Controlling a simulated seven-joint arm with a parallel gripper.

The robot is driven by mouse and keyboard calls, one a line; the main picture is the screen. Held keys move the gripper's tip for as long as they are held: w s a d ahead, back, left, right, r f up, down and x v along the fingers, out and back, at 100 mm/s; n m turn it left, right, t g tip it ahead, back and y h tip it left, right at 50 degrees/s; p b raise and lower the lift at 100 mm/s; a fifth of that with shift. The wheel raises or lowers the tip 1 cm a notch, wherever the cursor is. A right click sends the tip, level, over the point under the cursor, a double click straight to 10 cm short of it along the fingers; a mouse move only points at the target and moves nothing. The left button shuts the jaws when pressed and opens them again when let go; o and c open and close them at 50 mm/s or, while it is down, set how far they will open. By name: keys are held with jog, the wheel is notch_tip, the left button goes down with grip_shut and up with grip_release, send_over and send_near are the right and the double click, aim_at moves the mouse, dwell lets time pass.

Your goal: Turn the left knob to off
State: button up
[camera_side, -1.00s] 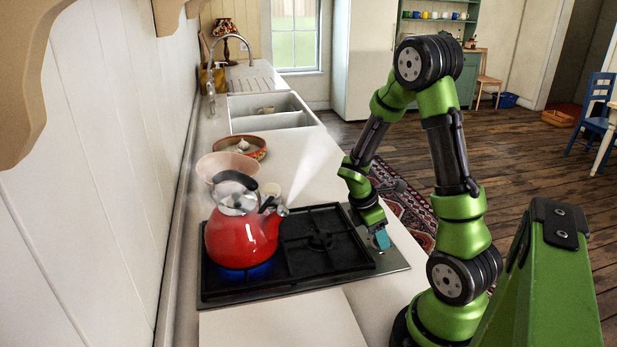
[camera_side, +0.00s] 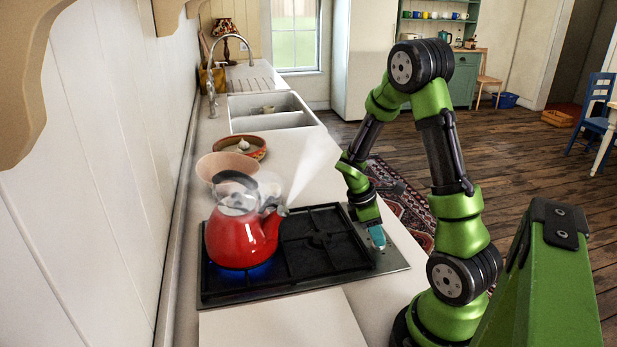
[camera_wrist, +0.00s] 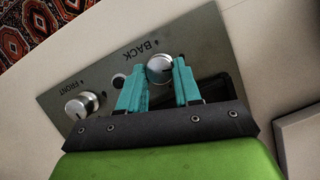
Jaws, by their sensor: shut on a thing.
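My gripper (camera_side: 377,238) points down over the steel control panel at the right side of the hob. In the wrist view, its teal fingers stand on either side of a silver knob (camera_wrist: 160,69) by the word BACK and are shut on it. A second silver knob (camera_wrist: 80,107) by the word FRONT is free, at picture left. The labels appear upside down; read upright, the BACK knob is on the left. The knob's pointer is not clear. A red kettle (camera_side: 240,240) steams on the hob (camera_side: 325,240), with a blue flame (camera_side: 262,271) under it.
The sink (camera_side: 268,121) lies further back. A patterned rug (camera_side: 408,210) lies on the floor beyond the counter edge.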

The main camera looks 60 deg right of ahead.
jog(key=m+y, duration=0.1)
jog(key=m, duration=0.2)
jog(key=shift+d+m+g, duration=0.15)
jog(key=shift+m+g, duration=0.15)
jog(key=shift+m, duration=0.1)
jog(key=m+y, duration=0.1)
jog(key=m, duration=0.2)
jog(key=shift+d+m+y, duration=0.15)
jog(key=shift+m+y, duration=0.15)
jog(key=shift+y, duration=0.1)
jog(key=m, duration=0.2)
jog(key=m+y, duration=0.1)
jog(key=m, duration=0.1)
jog(key=shift+d+y, duration=0.15)
jog(key=shift+y, duration=0.15)
jog(key=shift+s+d+m+t+y, duration=0.1)
jog(key=shift+m+t+y, duration=0.55)
jog(key=shift+m, duration=1.25)
jog(key=o, duration=1)
jog(key=shift+o, duration=0.2)
jog(key=shift+r, duration=0.1)
